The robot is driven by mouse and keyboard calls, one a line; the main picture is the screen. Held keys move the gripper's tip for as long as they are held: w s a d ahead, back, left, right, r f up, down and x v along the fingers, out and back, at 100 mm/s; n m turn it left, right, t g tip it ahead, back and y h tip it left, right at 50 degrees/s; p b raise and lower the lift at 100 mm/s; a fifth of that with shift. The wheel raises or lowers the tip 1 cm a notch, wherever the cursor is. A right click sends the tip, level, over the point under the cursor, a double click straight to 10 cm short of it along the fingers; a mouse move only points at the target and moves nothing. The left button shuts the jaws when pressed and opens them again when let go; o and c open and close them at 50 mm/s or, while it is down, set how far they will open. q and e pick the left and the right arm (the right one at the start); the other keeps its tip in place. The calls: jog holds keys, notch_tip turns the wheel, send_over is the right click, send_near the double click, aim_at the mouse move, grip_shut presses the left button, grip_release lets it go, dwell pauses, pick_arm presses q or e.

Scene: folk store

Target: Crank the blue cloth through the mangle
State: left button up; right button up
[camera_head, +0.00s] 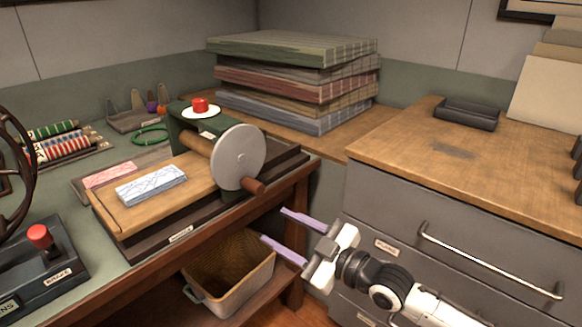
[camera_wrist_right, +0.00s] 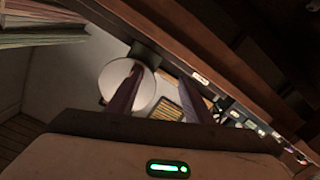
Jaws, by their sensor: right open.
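The blue cloth (camera_head: 150,186), a folded pale piece with blue lines, lies flat on the mangle's wooden bed (camera_head: 115,214). The mangle has a green frame (camera_head: 180,134), a wooden roller (camera_head: 197,152) and a round grey crank wheel (camera_head: 237,157) with a brown handle (camera_head: 253,186) low on its face. My right gripper (camera_head: 273,224) is open and empty, with purple fingers, below and right of the handle and apart from it. In the right wrist view the wheel (camera_wrist_right: 149,92) shows behind the open fingers (camera_wrist_right: 158,75). My left gripper is out of view.
A basket (camera_head: 246,279) sits under the table near my right gripper. A grey drawer cabinet (camera_head: 405,210) stands right. A red-patterned cloth (camera_head: 109,175) lies beside the mangle. Folded cloths (camera_head: 295,75) are stacked behind. A red-knobbed lever box (camera_head: 45,275) is at left.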

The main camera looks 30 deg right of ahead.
aim_at(261, 191)
notch_tip(261, 191, up, 4)
jog(key=w+d+p, duration=0.1)
jog(key=d, duration=0.1)
jog(key=shift+n+t, duration=0.3)
jog(key=shift+t, duration=0.1)
jog(key=b+x, duration=0.2)
jog(key=x, duration=0.1)
jog(key=b+x, duration=0.1)
jog(key=x, duration=0.3)
jog(key=d+b+x, duration=0.1)
jog(key=b+x, duration=0.1)
jog(key=x, duration=0.1)
jog(key=shift+w+a+f+b, duration=0.2)
jog(key=shift+w+b, duration=0.15)
jog(key=shift+w, duration=0.2)
jog(key=shift+w+a+r+p, duration=0.1)
jog(key=shift+w+r+p, duration=0.1)
jog(key=shift+p, duration=0.1)
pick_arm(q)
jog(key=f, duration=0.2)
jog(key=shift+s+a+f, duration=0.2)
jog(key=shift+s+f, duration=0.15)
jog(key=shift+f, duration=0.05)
pick_arm(e)
jog(key=shift+c, duration=0.2)
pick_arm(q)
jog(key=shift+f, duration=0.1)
pick_arm(e)
jog(key=c, duration=0.9)
jog(key=shift+o, duration=0.2)
